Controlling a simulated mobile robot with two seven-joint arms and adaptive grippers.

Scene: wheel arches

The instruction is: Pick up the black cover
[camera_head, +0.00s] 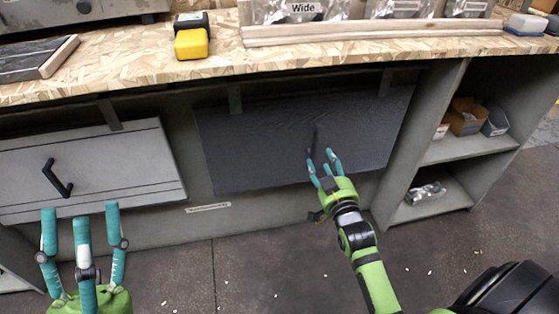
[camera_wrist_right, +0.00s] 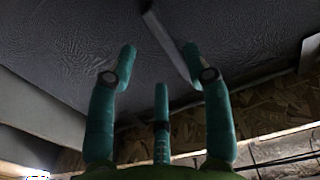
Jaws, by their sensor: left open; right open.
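The black cover (camera_head: 255,145) is a dark, wood-grained panel on the front of the workbench. A slim dark handle (camera_head: 317,138) runs down its surface. My right gripper (camera_head: 322,162) is open, with its teal fingers in front of the cover's lower part, just below the handle. In the right wrist view the cover (camera_wrist_right: 70,50) fills the upper area, and the handle (camera_wrist_right: 168,45) shows between the open fingers, with nothing clearly held. I cannot tell whether the fingers touch the cover. My left gripper (camera_head: 82,215) is open and empty in front of the white panel's lower edge.
The white panel (camera_head: 120,165) with a black handle (camera_head: 57,178) is left of the cover. A shelf unit (camera_head: 455,150) with small boxes stands at right. The benchtop (camera_head: 140,65) above holds a yellow-and-black block (camera_head: 192,42) and a wooden rail (camera_head: 370,31). The floor (camera_head: 240,265) below is mostly clear.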

